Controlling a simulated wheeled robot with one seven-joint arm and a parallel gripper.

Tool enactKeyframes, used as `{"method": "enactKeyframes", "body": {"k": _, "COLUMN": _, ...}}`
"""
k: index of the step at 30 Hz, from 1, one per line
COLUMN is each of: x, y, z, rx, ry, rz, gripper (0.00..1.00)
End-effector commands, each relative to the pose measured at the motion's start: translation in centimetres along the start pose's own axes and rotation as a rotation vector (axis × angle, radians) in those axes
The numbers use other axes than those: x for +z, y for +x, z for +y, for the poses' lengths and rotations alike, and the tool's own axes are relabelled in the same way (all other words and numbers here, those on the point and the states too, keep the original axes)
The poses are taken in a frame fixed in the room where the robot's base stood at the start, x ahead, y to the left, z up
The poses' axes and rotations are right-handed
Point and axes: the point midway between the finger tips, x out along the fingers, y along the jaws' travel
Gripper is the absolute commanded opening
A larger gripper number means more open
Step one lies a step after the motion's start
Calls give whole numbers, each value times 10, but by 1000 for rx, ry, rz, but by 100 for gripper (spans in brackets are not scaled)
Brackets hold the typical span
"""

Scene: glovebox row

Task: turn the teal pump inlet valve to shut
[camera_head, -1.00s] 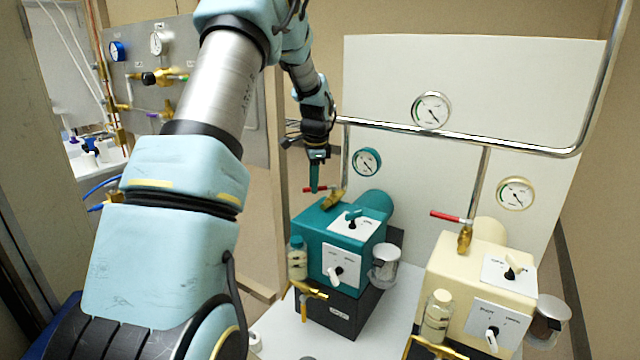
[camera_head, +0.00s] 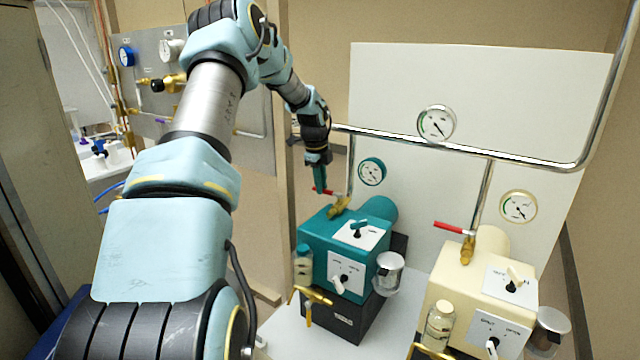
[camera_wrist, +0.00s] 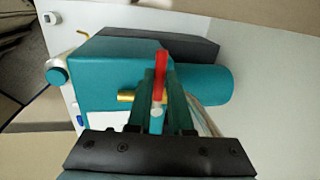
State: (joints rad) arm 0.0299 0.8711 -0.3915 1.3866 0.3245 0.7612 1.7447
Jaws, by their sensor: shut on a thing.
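The teal pump (camera_head: 330,240) stands on the white bench, with its brass inlet valve (camera_head: 340,206) on top. The valve's red lever (camera_head: 333,193) points to the left, away from the pipe, in the head view. My gripper (camera_head: 318,188) is at the lever, its fingers pointing down. In the wrist view, my gripper (camera_wrist: 160,100) has its two teal fingers on either side of the red lever (camera_wrist: 160,72), shut on it. The brass valve body (camera_wrist: 127,96) is partly hidden behind the fingers.
A cream pump (camera_head: 465,285) with its own red lever (camera_head: 453,227) stands to the right. A chrome pipe (camera_head: 455,145) runs above both pumps. A teal-rimmed gauge (camera_head: 372,171) is close to the right of my gripper. A glass jar (camera_head: 390,273) is on the pump's right.

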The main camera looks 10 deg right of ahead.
Motion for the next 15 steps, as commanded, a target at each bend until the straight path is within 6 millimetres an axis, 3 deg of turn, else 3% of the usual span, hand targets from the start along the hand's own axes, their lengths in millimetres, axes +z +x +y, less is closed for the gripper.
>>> {"method": "enactKeyframes", "body": {"k": 15, "x": -1, "y": 0, "z": -4, "rx": -2, "ry": 45, "rz": 10, "gripper": 0}}
